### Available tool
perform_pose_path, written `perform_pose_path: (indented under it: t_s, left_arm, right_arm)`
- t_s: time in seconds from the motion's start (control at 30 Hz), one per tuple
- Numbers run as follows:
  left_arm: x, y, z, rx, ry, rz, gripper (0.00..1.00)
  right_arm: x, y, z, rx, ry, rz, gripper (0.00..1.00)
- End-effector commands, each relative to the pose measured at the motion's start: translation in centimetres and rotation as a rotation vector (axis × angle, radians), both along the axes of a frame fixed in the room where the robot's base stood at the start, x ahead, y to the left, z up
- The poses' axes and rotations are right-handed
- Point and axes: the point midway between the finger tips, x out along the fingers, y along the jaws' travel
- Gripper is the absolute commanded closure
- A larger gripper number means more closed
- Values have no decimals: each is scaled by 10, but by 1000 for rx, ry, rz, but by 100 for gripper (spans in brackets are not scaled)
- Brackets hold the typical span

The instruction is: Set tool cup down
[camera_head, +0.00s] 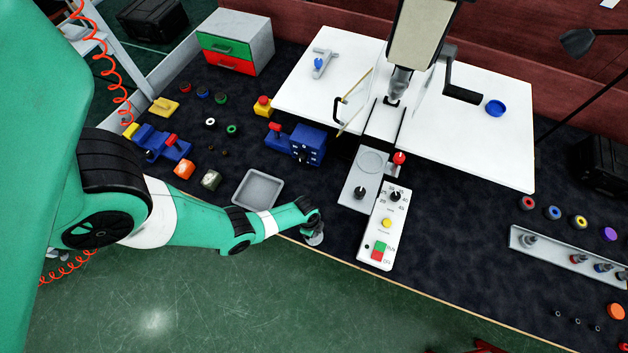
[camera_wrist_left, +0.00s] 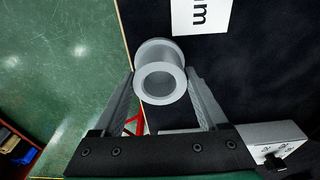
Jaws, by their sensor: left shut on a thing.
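The tool cup (camera_wrist_left: 160,80) is a grey, flanged, hollow cylinder. In the left wrist view it sits between the two fingers of my left gripper (camera_wrist_left: 163,85), which is shut on it. In the head view my left gripper (camera_head: 314,234) is at the front edge of the dark table, between the grey tray and the control panel. Only a small grey part of the cup (camera_head: 315,240) shows there, below the wrist. I cannot tell whether the cup touches the table. My right gripper is not in view.
An empty grey tray (camera_head: 239,188) lies left of my left gripper. A white control panel (camera_head: 369,253) with knobs and buttons is to its right. A blue vise (camera_head: 296,151) stands behind. A white label (camera_wrist_left: 200,14) lies beyond the cup. The table's front edge is close.

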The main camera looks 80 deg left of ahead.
Motion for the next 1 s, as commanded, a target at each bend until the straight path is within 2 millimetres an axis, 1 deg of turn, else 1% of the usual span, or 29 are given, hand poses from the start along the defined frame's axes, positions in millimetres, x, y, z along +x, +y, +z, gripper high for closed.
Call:
perform_pose_path:
  t_s: [0.17,0.27,0.37,0.47,0.57,0.6,0.7,0.73,0.8,0.9,1.0]
  left_arm:
    - [0,0,2,1,-1,0,100]
    - [0,0,9,1,-1,0,100]
    - [0,0,21,0,0,0,100]
    - [0,0,41,1,-1,0,100]
    - [-7,-20,69,-1,1,-8,100]
    - [-11,-29,81,0,1,-9,100]
    - [-19,-51,111,-1,0,-11,100]
    - [-23,-62,107,-1,2,-14,100]
    - [-30,-82,113,0,1,-15,100]
    - [-37,-104,121,0,-1,-12,100]
    - [-42,-119,126,1,-1,-9,100]
  right_arm:
    - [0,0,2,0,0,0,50]
    - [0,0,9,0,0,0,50]
    - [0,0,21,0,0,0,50]
    - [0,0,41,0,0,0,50]
    - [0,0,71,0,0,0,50]
    - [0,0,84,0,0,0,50]
    - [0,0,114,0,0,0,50]
    - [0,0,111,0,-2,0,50]
    - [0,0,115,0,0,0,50]
    - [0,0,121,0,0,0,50]
    - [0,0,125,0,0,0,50]
